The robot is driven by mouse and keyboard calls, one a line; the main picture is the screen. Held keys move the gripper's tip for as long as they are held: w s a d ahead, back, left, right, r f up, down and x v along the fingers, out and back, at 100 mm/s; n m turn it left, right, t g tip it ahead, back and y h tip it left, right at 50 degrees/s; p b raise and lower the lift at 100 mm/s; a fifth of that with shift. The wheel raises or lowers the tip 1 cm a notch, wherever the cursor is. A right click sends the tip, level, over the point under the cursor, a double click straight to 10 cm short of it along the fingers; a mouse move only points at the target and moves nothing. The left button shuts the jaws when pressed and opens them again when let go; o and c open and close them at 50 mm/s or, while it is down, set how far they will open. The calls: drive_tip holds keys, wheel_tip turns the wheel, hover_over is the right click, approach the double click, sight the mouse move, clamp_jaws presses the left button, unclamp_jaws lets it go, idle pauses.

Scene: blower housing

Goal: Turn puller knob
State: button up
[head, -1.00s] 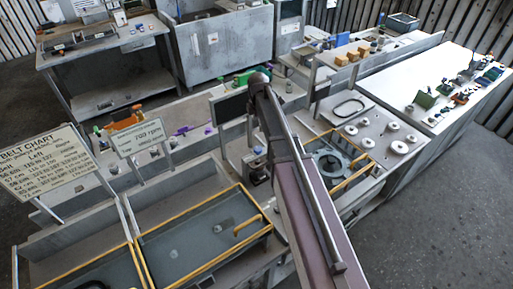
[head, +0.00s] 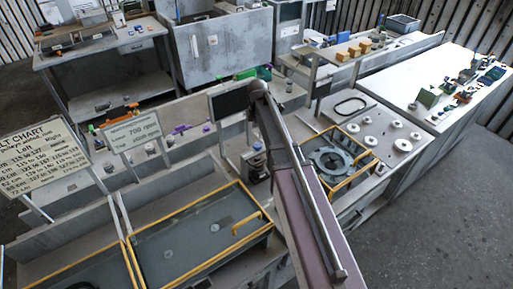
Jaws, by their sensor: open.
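My arm (head: 305,205) rises from the bottom right to an elbow at the middle of the head view. My gripper is not visible; the arm hides what lies behind it. I cannot make out a puller knob for certain. A small dark and silver device with a bluish top (head: 256,163) stands on the bench just left of my arm, partly covered by it. A grey-green ring-shaped housing part (head: 331,161) lies in a yellow-edged station right of my arm.
A grey tray with yellow rails (head: 195,240) fills the lower left. A belt chart sign (head: 40,158) and an rpm sign (head: 131,131) stand behind it. White discs (head: 381,124) sit on the right bench. Floor at lower right is clear.

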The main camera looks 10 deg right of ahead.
sight(257, 145)
drive_tip(key=shift+f+b, duration=3.4)
drive_tip(key=shift+f, duration=0.3)
drive_tip(key=c, duration=1.1)
drive_tip(key=shift+a, duration=0.2)
drive_tip(key=shift+c, duration=0.2)
drive_tip(key=shift+d, duration=0.15)
